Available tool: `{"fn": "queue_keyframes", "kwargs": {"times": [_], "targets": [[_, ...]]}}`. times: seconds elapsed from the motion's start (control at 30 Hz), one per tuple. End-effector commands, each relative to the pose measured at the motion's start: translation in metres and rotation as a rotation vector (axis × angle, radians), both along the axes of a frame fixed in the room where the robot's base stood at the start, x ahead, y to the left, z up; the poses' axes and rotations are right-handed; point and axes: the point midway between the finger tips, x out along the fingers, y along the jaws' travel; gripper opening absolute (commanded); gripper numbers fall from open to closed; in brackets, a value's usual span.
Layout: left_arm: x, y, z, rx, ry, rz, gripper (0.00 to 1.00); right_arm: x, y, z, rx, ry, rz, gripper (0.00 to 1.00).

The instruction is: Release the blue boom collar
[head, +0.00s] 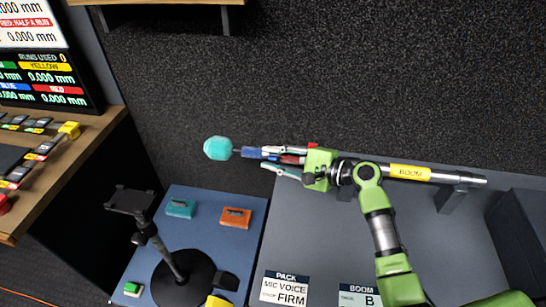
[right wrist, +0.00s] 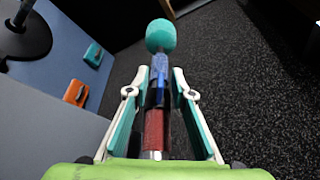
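The boom is a silver pole with a yellow label (head: 409,173). Near its left end are a red collar (head: 292,159) and a blue collar (head: 251,153), then a round teal tip (head: 217,148). In the right wrist view the blue collar (right wrist: 160,72) lies beyond the red collar (right wrist: 154,128), with the teal tip (right wrist: 160,35) at the far end. My right gripper (head: 270,159) is open, with its fingers on either side of the pole. Its fingertips (right wrist: 160,78) flank the blue collar's near end, with narrow gaps visible. My left gripper is out of view.
A bracket (head: 452,198) supports the boom's right end above the grey surface. A blue mat (head: 212,259) holds a black stand (head: 183,280), a teal block (head: 180,208) and an orange block (head: 236,217). A control desk with a display (head: 40,75) stands at left.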

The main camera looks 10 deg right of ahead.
Motion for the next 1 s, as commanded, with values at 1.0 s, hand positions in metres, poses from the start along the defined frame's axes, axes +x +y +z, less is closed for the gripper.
{"fn": "queue_keyframes", "kwargs": {"times": [1.0], "targets": [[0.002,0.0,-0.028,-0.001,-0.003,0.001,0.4,-0.004,0.002,-0.009,-0.075,-0.173,0.001,0.0]]}}
